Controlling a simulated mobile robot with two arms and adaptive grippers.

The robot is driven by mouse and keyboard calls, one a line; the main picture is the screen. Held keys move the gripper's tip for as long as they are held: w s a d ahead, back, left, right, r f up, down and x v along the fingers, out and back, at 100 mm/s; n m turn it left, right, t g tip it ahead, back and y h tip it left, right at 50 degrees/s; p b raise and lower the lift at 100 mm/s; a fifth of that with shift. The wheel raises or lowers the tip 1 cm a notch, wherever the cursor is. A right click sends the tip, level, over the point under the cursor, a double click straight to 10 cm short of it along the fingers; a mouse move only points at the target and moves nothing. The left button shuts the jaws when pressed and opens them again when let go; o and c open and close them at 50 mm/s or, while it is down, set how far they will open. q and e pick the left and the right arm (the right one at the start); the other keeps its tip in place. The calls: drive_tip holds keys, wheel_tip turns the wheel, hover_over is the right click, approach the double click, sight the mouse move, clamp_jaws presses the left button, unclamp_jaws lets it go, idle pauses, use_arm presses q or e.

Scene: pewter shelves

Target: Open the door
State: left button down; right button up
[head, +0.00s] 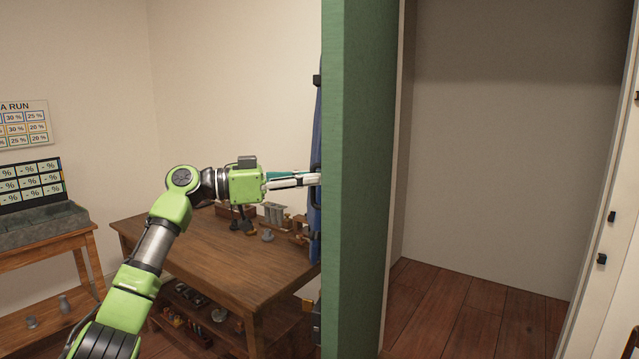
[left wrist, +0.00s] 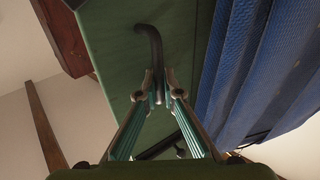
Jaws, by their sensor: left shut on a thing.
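The green door (head: 357,180) stands swung open, seen nearly edge-on in the middle of the head view. Its face also shows in the left wrist view (left wrist: 115,45). A dark curved handle (left wrist: 155,42) is fixed to that face. My left gripper (head: 318,178) reaches the door's left side from the left, and its fingertips (left wrist: 160,92) are closed around the handle's lower part. In the head view the door edge partly hides the handle. My right gripper is not in view.
The doorway right of the door is clear, with a plank floor (head: 470,308). Blue fabric (left wrist: 250,60) hangs beside the handle. A wooden table (head: 200,262) with small items stands below my left arm. A second table (head: 50,245) is at the far left.

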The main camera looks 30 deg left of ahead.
use_arm(q)
drive_tip(key=shift+f, duration=0.2)
drive_tip(key=c, duration=2.2)
unclamp_jaws()
drive_tip(key=shift+s+r, duration=0.1)
drive_tip(key=v, duration=1.2)
